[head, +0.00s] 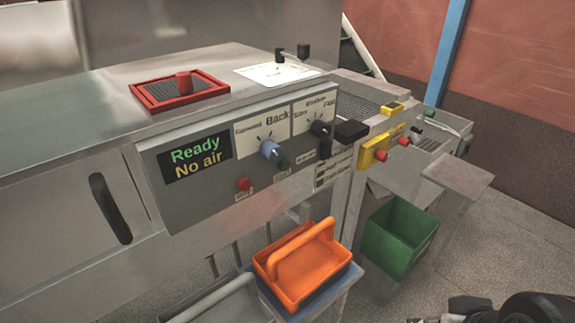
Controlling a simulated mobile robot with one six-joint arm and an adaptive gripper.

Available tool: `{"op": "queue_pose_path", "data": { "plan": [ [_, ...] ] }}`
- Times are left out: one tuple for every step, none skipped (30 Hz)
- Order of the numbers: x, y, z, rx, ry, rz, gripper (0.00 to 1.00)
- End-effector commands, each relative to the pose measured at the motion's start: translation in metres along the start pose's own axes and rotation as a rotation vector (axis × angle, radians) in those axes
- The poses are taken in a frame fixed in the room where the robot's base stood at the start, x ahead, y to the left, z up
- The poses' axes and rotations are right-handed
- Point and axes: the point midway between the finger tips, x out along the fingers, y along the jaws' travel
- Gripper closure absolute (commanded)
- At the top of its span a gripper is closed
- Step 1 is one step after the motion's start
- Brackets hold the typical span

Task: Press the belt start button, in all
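The grey control panel (215,205) on the machine's front carries a dark green button (283,163), just below right of a blue knob (269,150), and a red button (243,184) lower left. Their small labels are too small to read, so I cannot tell which is the belt start button. A display (196,157) reads "Ready" and "No air". A black knob (320,129) sits to the right of the blue one. Part of my arm shows at the bottom right corner, well away from the panel; my gripper's fingertips are not seen.
A yellow box (374,153) with red buttons sits right of the panel. An orange caddy (303,264) stands on a small stand below the panel. A green bin (399,232) is to its right. A red-framed grate (179,91) is on top. Open floor lies at right.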

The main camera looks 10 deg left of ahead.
Motion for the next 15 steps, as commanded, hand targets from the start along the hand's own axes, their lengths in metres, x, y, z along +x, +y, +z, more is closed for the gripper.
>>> {"op": "queue_pose_path", "data": {
  "plan": [
    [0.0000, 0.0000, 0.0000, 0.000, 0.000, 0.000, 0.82],
    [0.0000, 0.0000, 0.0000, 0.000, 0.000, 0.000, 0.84],
    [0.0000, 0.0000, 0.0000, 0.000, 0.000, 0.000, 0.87],
    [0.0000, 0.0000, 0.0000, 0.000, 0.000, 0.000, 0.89],
    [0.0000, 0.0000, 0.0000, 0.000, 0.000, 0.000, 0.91],
    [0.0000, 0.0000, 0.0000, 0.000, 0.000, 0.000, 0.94],
    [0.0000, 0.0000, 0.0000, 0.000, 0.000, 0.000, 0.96],
    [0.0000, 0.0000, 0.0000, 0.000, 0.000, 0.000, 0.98],
    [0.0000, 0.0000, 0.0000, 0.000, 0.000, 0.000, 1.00],
    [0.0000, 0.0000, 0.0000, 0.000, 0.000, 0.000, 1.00],
    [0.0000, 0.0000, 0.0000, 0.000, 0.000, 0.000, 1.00],
    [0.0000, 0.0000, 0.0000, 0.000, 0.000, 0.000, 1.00],
    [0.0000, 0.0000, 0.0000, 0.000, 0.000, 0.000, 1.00],
    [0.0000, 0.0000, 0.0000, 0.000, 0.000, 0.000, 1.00],
    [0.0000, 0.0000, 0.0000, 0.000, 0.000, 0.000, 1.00]
  ]
}}
